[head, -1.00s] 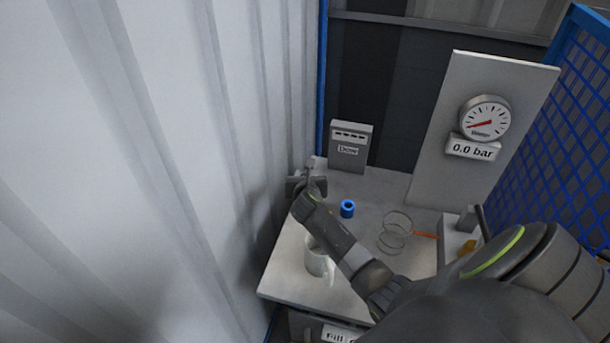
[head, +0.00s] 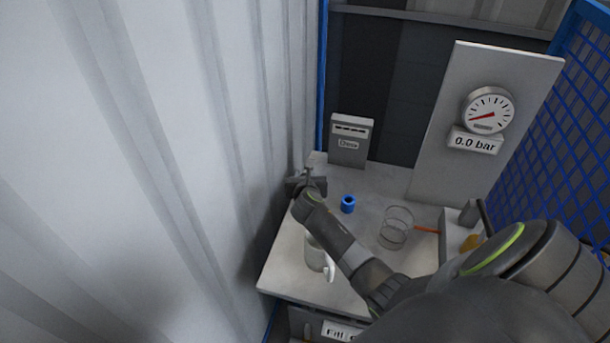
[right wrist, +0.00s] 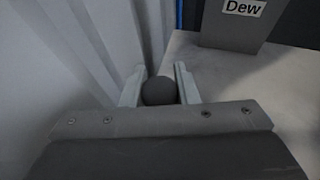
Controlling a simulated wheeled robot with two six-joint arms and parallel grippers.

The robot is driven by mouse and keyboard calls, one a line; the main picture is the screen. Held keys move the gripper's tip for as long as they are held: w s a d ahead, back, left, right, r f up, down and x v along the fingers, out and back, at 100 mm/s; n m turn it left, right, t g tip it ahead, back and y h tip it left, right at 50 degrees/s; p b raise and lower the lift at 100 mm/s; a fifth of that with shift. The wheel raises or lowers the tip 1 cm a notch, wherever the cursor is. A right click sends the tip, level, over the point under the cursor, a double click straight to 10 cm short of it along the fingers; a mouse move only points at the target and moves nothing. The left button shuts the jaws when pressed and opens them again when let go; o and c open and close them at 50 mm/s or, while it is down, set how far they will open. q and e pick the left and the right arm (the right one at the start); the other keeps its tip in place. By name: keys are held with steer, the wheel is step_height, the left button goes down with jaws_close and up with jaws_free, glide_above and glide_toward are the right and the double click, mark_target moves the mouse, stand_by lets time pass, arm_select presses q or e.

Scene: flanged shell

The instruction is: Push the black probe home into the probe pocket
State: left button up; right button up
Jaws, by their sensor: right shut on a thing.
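My right gripper (head: 308,181) is over the far left corner of the table, beside the corrugated wall. In the right wrist view its two pale fingers (right wrist: 159,84) are on either side of a dark round end, which I take to be the black probe (right wrist: 159,92). The gripper is shut on it. The rest of the probe is hidden below the gripper. I cannot make out the probe pocket, nor how deep the probe sits. My left gripper is not in view.
A grey box labelled "Dew" (head: 351,142) stands at the back, right of the gripper. A gauge panel (head: 440,150) reads 0.0 bar.

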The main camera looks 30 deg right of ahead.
steer(key=shift+f+b, duration=0.75)
steer(key=shift+f, duration=0.45)
steer(key=o, duration=1.1)
steer(key=v, duration=1.7)
steer(key=shift+s, duration=0.15)
steer(key=shift+a+r, duration=0.1)
steer(key=shift+a, duration=0.05)
